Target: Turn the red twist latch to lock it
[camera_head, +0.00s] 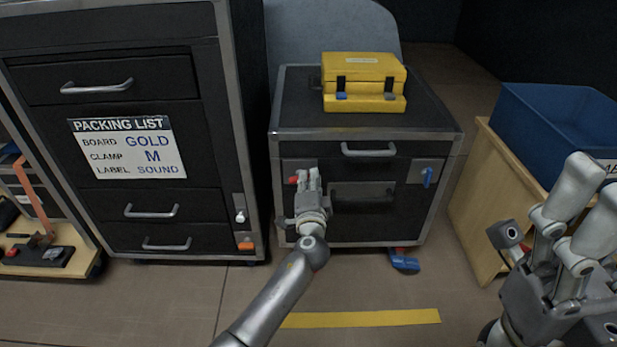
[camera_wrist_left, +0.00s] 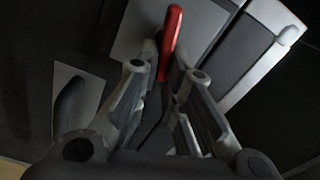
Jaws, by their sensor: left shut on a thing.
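The red twist latch (camera_head: 293,180) is on a metal plate at the upper left of the low black case's front (camera_head: 340,225). In the head view only a small red part shows to the left of my left gripper (camera_head: 313,178); the rest is hidden. In the left wrist view the red handle (camera_wrist_left: 172,38) stands nearly upright in the picture, its lower end between the fingertips of my left gripper (camera_wrist_left: 161,72), which is shut on it. My right gripper (camera_head: 580,215) is at the right edge, partly cut off, away from the case; its jaw opening is unclear.
A blue latch (camera_head: 428,176) is on the case's right side. A yellow box (camera_head: 363,82) stands on top. A black drawer cabinet (camera_head: 120,200) with a packing list is at left. A blue bin (camera_head: 560,130) sits on a wooden stand at right. Floor in front is open.

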